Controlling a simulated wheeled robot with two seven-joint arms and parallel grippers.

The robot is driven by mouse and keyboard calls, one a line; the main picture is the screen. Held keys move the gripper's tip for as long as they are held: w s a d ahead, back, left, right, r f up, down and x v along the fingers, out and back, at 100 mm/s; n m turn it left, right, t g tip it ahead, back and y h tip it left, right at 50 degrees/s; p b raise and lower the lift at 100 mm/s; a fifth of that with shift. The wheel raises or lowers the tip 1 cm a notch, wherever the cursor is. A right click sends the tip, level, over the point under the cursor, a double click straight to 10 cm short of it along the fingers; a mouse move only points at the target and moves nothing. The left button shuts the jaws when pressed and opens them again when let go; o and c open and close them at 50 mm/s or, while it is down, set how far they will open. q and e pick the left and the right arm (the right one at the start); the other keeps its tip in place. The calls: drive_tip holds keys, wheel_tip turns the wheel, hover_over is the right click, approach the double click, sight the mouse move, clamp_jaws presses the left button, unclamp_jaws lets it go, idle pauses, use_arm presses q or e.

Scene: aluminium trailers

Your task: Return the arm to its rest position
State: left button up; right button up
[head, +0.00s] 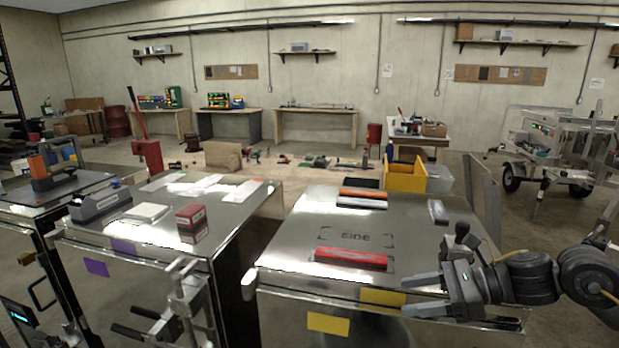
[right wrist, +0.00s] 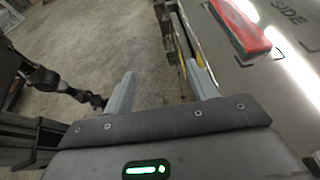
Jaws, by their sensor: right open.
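My right gripper (head: 424,295) comes in from the right in the head view, at the front right edge of the metal trailer top (head: 290,222). Its two fingers are apart with nothing between them. In the right wrist view the open fingers (right wrist: 160,92) point past the trailer's edge, with floor showing beyond them. A red bar (head: 351,259) lies on the trailer top to the left of the gripper; it also shows in the right wrist view (right wrist: 240,27). My left gripper is not in the head view.
Orange and white bars (head: 362,198) lie farther back on the same top, and a small grey block (head: 438,211) lies at its right. A second trailer at left carries a red box (head: 191,222) and a grey dispenser (head: 100,205). A yellow bin (head: 405,175) stands behind.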

drive_tip(key=a+f+m+t, duration=0.5)
drive_tip(key=a+f+m, duration=0.25)
drive_tip(key=m, duration=0.45)
wheel_tip(320, 180, down, 8)
drive_tip(key=s+d+f+m+t+h, duration=0.15)
drive_tip(key=m+t+h, duration=0.35)
drive_tip(key=m, duration=1)
drive_tip(key=s+d+f+m+g+h, duration=0.45)
drive_tip(key=s+f+m, duration=0.25)
drive_tip(key=s+m, duration=0.5)
drive_tip(key=s+d+f+m+g+h, duration=0.5)
drive_tip(key=s+f+m, duration=0.4)
drive_tip(key=s, duration=0.5)
wheel_tip(320, 180, down, 26)
drive_tip(key=s+g+y, duration=0.1)
drive_tip(key=g+y, duration=0.1)
drive_tip(key=s+d+f, duration=0.2)
drive_tip(key=s+f, duration=0.6)
drive_tip(key=s+d+f+g+b, duration=0.1)
drive_tip(key=s+f, duration=0.7)
drive_tip(key=shift+s+d+h, duration=0.3)
drive_tip(key=shift+d+h, duration=0.05)
